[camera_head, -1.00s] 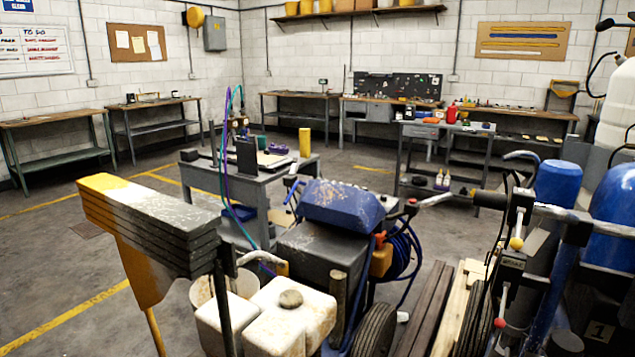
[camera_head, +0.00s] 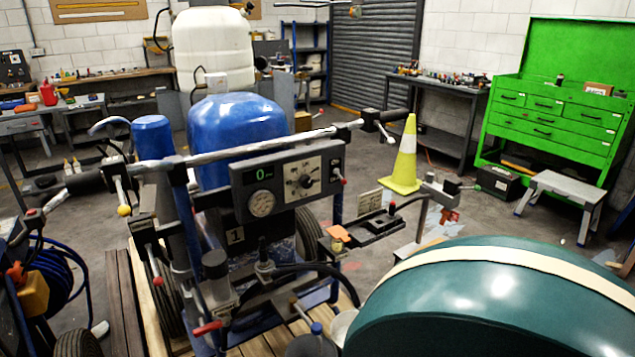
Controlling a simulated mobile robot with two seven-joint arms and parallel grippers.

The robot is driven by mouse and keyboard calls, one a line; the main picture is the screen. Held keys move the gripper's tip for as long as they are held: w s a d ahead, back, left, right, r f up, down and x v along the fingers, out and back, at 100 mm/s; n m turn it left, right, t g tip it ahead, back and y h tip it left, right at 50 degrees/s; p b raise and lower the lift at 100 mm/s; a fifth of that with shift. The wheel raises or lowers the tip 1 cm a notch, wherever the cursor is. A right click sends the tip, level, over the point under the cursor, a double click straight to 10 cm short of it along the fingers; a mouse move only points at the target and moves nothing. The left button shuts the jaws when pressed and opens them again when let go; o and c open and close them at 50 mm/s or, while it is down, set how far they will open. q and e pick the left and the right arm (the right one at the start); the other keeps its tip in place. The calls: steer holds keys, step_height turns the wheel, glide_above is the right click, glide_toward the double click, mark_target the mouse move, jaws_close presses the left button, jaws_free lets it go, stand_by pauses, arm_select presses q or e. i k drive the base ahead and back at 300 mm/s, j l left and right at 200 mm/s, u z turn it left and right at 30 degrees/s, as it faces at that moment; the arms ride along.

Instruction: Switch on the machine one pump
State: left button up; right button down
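Machine one (camera_head: 235,237), a blue line striper marked with a "1" plate, stands in the middle of the head view. Its dark control panel (camera_head: 286,180) hangs below the pale handlebar (camera_head: 270,145). The panel has a green display (camera_head: 263,174) with a "0", a round gauge (camera_head: 262,203) and a dial (camera_head: 302,178). A small red-tipped lever (camera_head: 341,181) sits at the panel's right edge. Red-handled valves (camera_head: 207,328) show lower down. I cannot tell which control is the pump switch. Neither of my grippers is in view.
A large dark green rounded body (camera_head: 490,300) with a cream stripe fills the lower right. A yellow cone (camera_head: 405,160) stands behind the machine. A green tool chest (camera_head: 555,110) and a step stool (camera_head: 563,195) are at right. Another machine's blue hose (camera_head: 55,290) is at left.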

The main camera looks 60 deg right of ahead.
mark_target(344, 181)
steer(key=z, duration=1.55)
steer(key=i+l, duration=0.1)
steer(key=l, duration=0.2)
steer(key=i+l, duration=0.15)
steer(key=l, duration=0.15)
steer(key=i+l, duration=0.1)
steer(key=l, duration=0.2)
